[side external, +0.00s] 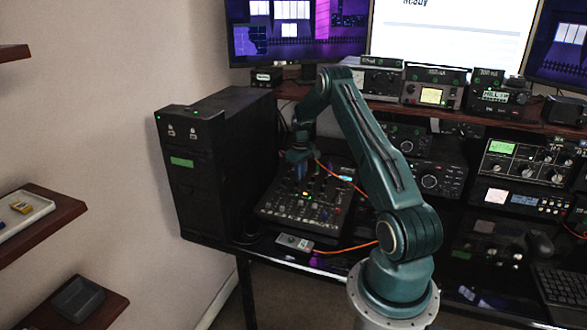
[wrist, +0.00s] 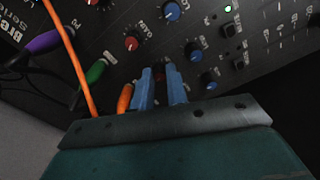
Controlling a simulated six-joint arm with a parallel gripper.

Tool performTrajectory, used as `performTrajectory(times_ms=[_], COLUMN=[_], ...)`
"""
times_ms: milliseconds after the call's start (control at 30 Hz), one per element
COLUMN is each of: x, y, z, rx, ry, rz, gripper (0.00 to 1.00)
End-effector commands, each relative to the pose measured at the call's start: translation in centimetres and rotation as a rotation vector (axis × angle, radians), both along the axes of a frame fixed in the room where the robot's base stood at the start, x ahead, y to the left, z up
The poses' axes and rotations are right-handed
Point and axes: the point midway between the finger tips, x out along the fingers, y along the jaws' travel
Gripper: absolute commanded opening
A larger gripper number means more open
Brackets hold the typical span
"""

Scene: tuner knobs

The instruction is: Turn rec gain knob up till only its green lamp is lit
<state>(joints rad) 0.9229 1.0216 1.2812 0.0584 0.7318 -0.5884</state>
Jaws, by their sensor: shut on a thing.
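The mixer panel (side external: 290,210) lies on the desk in the side view, with rows of small knobs and a few small lamps. My gripper (side external: 301,172) points down over its back part. In the wrist view my gripper's two blue fingers (wrist: 159,70) are closed around a small knob (wrist: 160,76), mostly hidden between them, with a dark reddish part showing. I cannot read its label, so I cannot confirm that it is the rec gain knob. One lamp (wrist: 228,8) glows pale green near the top of the wrist view. I cannot tell which lamp belongs to the held knob.
Blue knobs (wrist: 171,11) and a red knob (wrist: 131,43) stand close by. An orange cable (wrist: 75,60), a green plug (wrist: 96,71) and a purple plug (wrist: 45,42) are at the left. A black computer tower (side external: 220,160) stands left of the mixer.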

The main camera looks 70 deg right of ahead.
Motion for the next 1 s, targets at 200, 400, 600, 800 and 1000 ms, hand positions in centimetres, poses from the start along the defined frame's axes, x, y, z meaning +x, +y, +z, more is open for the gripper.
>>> performTrajectory(times_ms=[200, 400, 600, 800, 1000], x=[0.01, 0.02, 0.02, 0.02, 0.02], y=[-0.01, -0.01, -0.02, -0.01, 0.00], z=[0.10, 0.11, 0.11, 0.09, 0.05], rx=[-0.001, -0.001, -0.001, -0.001, 0.000], ry=[-0.007, -0.009, -0.009, -0.008, -0.009], rz=[-0.074, -0.092, -0.091, -0.090, -0.090], gripper=[0.00, 0.00, 0.00, 0.37, 0.37])
